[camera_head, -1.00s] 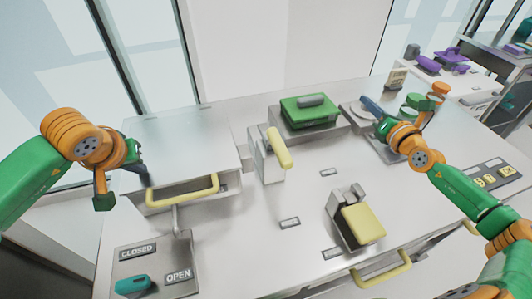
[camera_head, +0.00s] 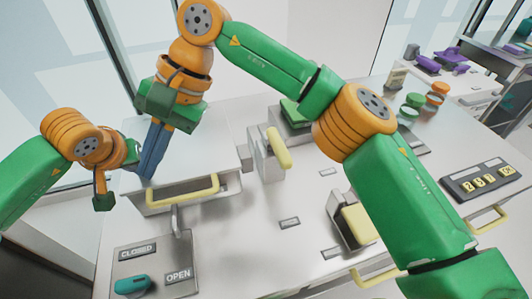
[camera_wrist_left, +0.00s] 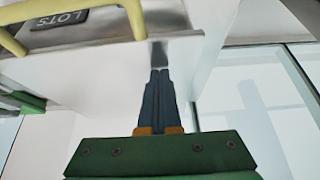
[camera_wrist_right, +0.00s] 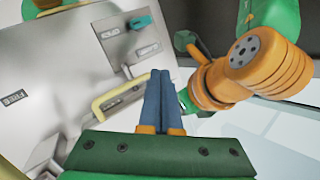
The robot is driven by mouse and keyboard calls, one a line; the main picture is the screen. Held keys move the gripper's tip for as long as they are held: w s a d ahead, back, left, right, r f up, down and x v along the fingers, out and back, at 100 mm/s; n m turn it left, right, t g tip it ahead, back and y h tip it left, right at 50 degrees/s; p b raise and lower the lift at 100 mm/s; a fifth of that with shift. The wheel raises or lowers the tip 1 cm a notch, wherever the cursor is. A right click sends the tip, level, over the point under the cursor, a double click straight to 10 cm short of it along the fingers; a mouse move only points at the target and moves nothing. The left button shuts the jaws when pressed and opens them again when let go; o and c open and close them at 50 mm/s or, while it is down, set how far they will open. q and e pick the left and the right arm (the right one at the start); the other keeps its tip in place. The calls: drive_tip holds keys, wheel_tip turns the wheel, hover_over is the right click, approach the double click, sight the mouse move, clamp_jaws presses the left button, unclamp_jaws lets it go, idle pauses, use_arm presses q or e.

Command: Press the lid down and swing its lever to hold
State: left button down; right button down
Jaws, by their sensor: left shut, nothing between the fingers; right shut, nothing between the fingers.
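A large grey box (camera_head: 215,150) with a flat top and a yellow handle (camera_head: 185,192) stands at the left; I cannot tell whether its top is a separate lid. A teal lever knob (camera_head: 132,285) sits on a plate marked CLOSED and OPEN, below CLOSED and left of OPEN. My right gripper (camera_head: 148,177) is shut and empty, pointing down at the box's left front corner. My left gripper (camera_wrist_left: 160,80) is shut and empty at that corner, its fingers mostly hidden behind the right ones in the head view. Contact with the box is unclear.
A yellow lever (camera_head: 278,148), a green case (camera_head: 290,112) and a yellow-topped block (camera_head: 357,222) stand right of the box. My right arm spans the counter and hides part of it. Number dials (camera_head: 482,180) lie at the right.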

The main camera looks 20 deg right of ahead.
use_arm(q)
drive_tip(key=shift+s+f, duration=0.1)
drive_tip(key=shift+f, duration=0.15)
use_arm(e)
drive_tip(key=s+d+f+n+t+h, duration=0.1)
drive_tip(key=s+d+n+t+h, duration=0.1)
drive_tip(key=h, duration=0.3)
drive_tip(key=n+t+h, duration=0.1)
drive_tip(key=t+h, duration=0.3)
drive_tip(key=h, duration=0.4)
approach(273, 142)
wheel_tip(273, 142, down, 7)
drive_tip(key=a, duration=0.2)
drive_tip(key=d, duration=0.4)
drive_tip(key=shift+s+d+f, duration=0.1)
drive_tip(key=shift+d+f, duration=0.05)
drive_tip(key=shift+f, duration=0.05)
